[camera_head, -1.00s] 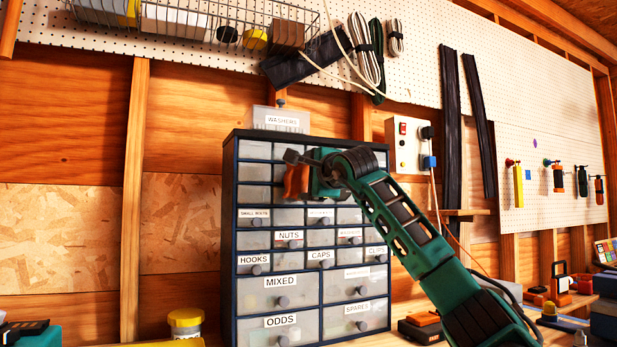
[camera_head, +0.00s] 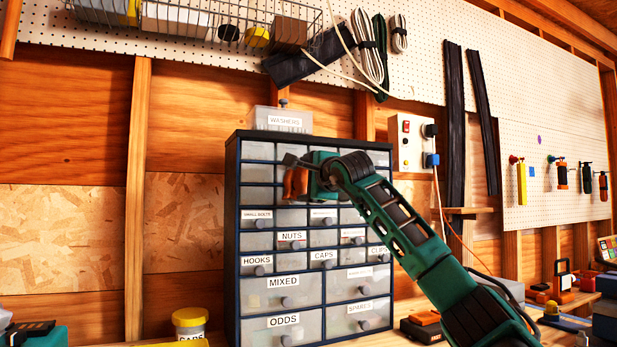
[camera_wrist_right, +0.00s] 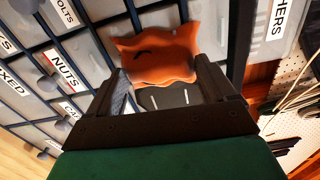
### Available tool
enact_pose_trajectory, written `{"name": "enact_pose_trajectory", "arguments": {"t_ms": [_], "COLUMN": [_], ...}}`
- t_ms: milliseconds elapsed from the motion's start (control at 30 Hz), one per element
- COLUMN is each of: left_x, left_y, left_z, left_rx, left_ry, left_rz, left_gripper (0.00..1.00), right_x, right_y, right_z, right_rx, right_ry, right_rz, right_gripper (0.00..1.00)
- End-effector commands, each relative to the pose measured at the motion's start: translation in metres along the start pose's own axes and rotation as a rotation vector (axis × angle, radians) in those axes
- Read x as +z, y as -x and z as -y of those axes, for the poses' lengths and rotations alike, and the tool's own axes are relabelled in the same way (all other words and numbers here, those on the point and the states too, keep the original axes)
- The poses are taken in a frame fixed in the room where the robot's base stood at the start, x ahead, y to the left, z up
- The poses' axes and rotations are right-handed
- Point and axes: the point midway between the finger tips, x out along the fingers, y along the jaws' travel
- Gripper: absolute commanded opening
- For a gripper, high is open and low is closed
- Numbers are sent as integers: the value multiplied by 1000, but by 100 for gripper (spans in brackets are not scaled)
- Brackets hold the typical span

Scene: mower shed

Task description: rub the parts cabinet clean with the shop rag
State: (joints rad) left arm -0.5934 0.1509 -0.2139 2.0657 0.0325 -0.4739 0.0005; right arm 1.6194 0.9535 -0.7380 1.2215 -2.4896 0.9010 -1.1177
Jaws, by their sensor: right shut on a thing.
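The parts cabinet (camera_head: 231,215) stands on the bench, dark blue with several rows of pale labelled drawers. My right gripper (camera_head: 300,174) is at its upper drawers, shut on the orange-red shop rag (camera_head: 295,183). In the right wrist view the rag (camera_wrist_right: 160,52) is bunched between the fingers (camera_wrist_right: 165,85) and lies over the drawer fronts. I cannot tell how firmly it presses on them. My right arm hides part of the upper right drawers. My left gripper does not show.
A clear box labelled WASHERS (camera_head: 284,120) sits on top of the cabinet. A yellow-lidded jar (camera_head: 190,318) stands to the left. A switch box (camera_head: 408,143) is on the wall to the right. Orange and black tools (camera_head: 424,326) lie on the bench by my arm.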

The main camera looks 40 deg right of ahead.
Motion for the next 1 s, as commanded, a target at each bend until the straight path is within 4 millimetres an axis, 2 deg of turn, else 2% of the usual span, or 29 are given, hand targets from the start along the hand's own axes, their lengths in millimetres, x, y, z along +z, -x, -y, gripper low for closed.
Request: {"name": "enact_pose_trajectory", "arguments": {"t_ms": [167, 500, 767, 1000], "left_x": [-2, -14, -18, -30], "left_y": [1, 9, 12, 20], "left_z": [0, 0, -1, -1], "left_rx": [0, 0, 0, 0], "left_ry": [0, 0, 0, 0], "left_rz": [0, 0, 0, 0], "left_gripper": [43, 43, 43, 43], "right_x": [-4, -32, -41, -61], "right_y": [0, 2, 2, 1], "right_z": [1, 4, 4, 8], "right_rx": [0, 0, 1, 1], "right_ry": [0, -1, 0, 0], "right_rz": [-1, -2, -1, -2], "right_gripper": [55, 55, 55, 55]}}
